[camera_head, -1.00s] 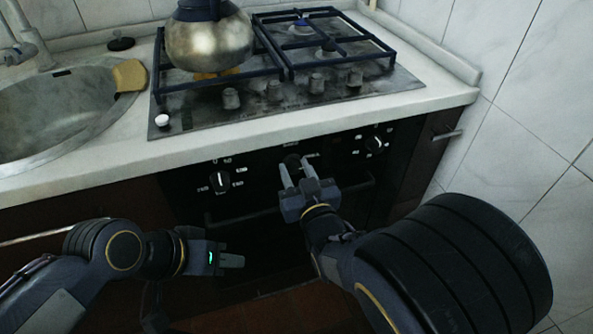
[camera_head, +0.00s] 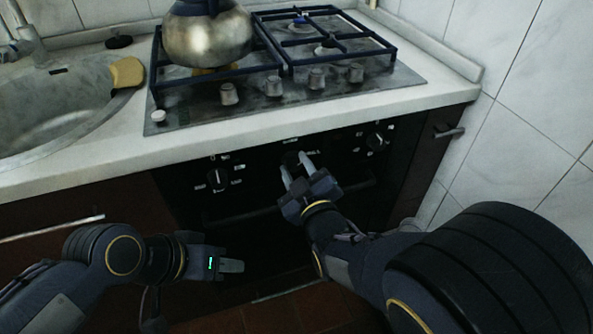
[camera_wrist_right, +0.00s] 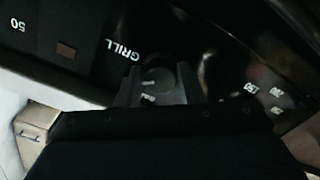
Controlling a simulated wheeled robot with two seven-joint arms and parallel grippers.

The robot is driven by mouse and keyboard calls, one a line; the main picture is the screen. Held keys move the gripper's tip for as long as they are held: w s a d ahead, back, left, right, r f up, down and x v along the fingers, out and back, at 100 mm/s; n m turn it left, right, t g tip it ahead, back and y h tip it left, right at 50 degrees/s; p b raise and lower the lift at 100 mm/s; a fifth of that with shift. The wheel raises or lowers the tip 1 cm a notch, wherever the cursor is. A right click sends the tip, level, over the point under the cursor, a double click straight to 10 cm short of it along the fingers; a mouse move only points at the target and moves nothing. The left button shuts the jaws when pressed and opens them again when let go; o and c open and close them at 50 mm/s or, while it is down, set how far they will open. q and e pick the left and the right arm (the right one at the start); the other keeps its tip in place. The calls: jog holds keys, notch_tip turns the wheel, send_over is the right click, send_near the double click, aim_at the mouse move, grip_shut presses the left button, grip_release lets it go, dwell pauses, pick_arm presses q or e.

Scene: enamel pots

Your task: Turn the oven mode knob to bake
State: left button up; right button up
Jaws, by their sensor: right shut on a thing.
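The oven's black front panel (camera_head: 262,168) runs below the counter edge. Its middle knob (camera_head: 291,158) is dark and mostly hidden by my right gripper (camera_head: 296,162). In the right wrist view the round knob (camera_wrist_right: 158,85) lies between the two fingers of my right gripper (camera_wrist_right: 157,90), which is shut on it. The white label GRILL (camera_wrist_right: 123,48) is beside it; I cannot read a bake label or where the knob points. My left gripper (camera_head: 231,266) hangs empty in front of the lower oven, seen side-on, so its opening is unclear.
Other oven knobs sit at left (camera_head: 218,179) and right (camera_head: 376,142). The oven handle (camera_head: 360,184) runs below the panel. Above are the gas hob (camera_head: 190,122) with a kettle (camera_head: 208,38) and the sink (camera_head: 45,110). A tiled wall (camera_head: 510,140) bounds the right side.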

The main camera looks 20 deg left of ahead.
jog(key=n, duration=0.5)
jog(key=shift+n, duration=0.3)
jog(key=n, duration=0.5)
jog(key=shift+r+n, duration=0.1)
jog(key=shift+n, duration=0.2)
jog(key=o, duration=0.9)
jog(key=p+v, duration=0.1)
jog(key=v, duration=0.6)
jog(key=shift+s+d, duration=0.25)
jog(key=shift+s, duration=0.1)
jog(key=shift+d, duration=0.1)
